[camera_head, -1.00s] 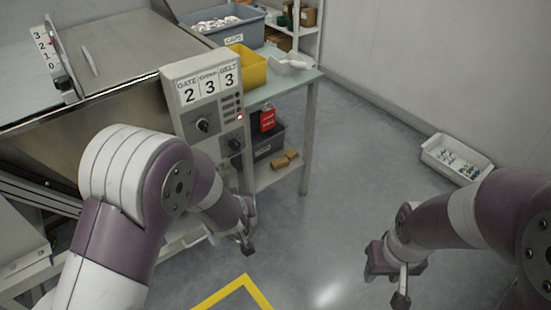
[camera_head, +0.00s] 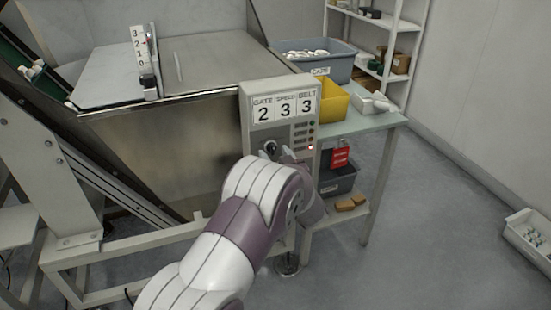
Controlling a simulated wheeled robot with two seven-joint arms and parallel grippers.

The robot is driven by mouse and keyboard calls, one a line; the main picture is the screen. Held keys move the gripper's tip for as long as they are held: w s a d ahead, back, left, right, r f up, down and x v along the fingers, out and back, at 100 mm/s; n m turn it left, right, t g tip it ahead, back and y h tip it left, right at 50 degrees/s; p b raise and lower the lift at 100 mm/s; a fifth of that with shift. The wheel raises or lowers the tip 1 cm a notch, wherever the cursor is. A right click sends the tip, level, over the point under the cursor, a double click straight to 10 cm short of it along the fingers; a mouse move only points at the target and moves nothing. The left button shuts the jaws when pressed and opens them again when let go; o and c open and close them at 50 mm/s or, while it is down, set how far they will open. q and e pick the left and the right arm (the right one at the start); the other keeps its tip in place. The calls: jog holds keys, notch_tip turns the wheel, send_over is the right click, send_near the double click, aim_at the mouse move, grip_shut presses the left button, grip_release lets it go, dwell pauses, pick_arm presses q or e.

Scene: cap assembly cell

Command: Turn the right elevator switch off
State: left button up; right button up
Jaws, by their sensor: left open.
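The lower right part of the face, where a second switch sat in the earlier view, is hidden behind my left arm. My right gripper is out of view.
A metal hopper (camera_head: 165,150) stands left of the box. A table (camera_head: 385,121) behind it holds a grey bin of caps (camera_head: 318,66) and a yellow bin (camera_head: 335,102). Floor at right is clear up to a white tray (camera_head: 527,240).

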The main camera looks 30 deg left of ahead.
pick_arm(q)
jog(key=shift+w+a, duration=0.25)
jog(key=shift+a, duration=0.05)
jog(key=c, duration=1)
jog(key=n+b, duration=0.2)
jog(key=n, duration=0.2)
jog(key=shift+d+f+n, duration=0.1)
jog(key=shift+n, duration=0.2)
jog(key=shift+w+n+b, duration=0.15)
jog(key=shift+n+b, duration=1.1)
jog(key=shift+n, duration=0.75)
